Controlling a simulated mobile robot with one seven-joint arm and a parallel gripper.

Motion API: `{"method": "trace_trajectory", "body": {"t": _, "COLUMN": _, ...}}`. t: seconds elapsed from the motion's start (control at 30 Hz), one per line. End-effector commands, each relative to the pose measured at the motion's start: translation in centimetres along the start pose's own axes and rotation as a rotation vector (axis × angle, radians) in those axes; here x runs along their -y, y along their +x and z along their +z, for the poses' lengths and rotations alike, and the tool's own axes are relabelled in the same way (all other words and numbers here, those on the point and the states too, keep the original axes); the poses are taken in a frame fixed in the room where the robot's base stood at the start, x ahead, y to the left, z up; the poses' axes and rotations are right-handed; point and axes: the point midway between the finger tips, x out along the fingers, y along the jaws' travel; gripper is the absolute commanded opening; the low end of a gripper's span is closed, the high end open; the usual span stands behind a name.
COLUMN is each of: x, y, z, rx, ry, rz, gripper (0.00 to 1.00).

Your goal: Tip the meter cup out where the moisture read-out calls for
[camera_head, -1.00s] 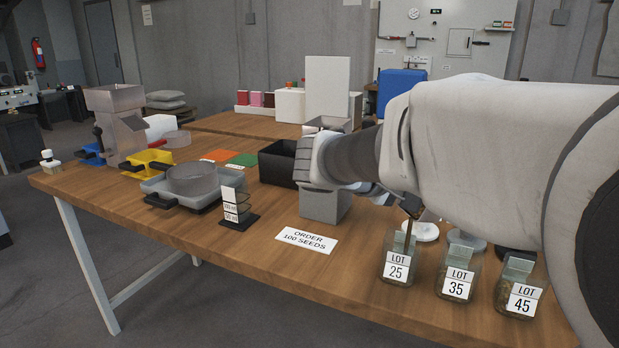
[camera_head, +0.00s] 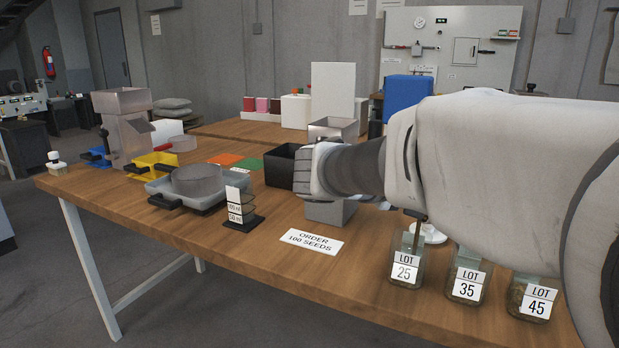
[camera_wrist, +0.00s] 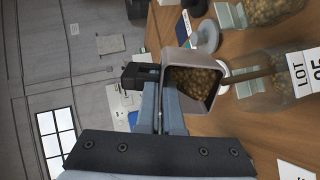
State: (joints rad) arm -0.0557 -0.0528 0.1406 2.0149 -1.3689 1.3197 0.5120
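In the wrist view a small square grey cup (camera_wrist: 218,88), which I take for the meter cup, is full of brown seeds, its mouth toward the camera. My gripper (camera_wrist: 155,85) has its fingers close together right against it and appears shut on it; the exact contact is hidden. No moisture figure is legible; a tiny display (camera_head: 441,20) shows on the wall board.
Seed jars LOT 25 (camera_head: 405,268), LOT 35 (camera_head: 467,286) and LOT 45 (camera_head: 534,304) stand at the front right. A black bin (camera_head: 283,165), a steel hopper (camera_head: 333,127), a sieve tray (camera_head: 196,187) and a yellow tray (camera_head: 151,163) stand nearby. The wood around the order card (camera_head: 311,241) is clear.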

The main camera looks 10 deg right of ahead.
Motion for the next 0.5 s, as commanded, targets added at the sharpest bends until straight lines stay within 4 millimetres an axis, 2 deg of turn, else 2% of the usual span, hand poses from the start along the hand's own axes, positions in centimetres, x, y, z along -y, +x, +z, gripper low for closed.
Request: {"method": "trace_trajectory", "body": {"t": 0.5, "x": 0.60, "y": -0.37, "z": 0.07, "rx": -0.018, "ry": 0.000, "rz": 0.100, "gripper": 0.00}}
